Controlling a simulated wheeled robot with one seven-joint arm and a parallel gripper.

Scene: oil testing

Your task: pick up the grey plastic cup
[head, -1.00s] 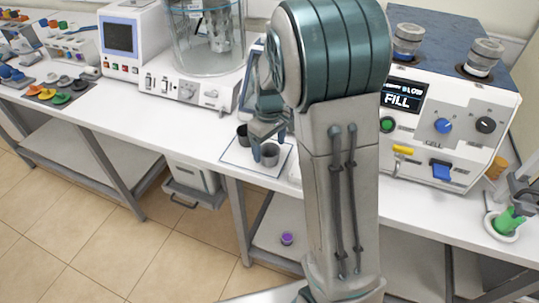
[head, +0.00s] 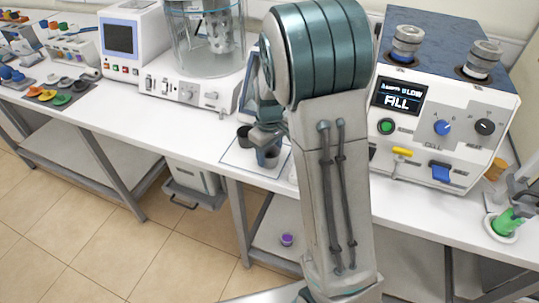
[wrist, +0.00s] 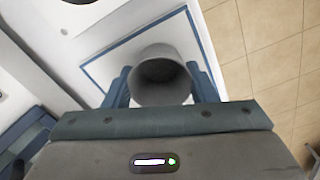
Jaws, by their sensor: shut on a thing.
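The grey plastic cup (wrist: 160,76) is between the two blue fingers of my gripper (wrist: 162,88) in the wrist view. The fingers are shut on its sides, and its open mouth shows empty and dark. In the head view the cup (head: 268,158) is on or just above the white, blue-bordered mat (head: 236,161), partly hidden by my gripper (head: 266,148). I cannot tell whether its base touches the mat.
A white machine with a display (head: 399,95) is on the right of the bench, and a glass-vessel machine (head: 188,88) is behind left. A purple-topped item (head: 287,240) lies on the lower shelf.

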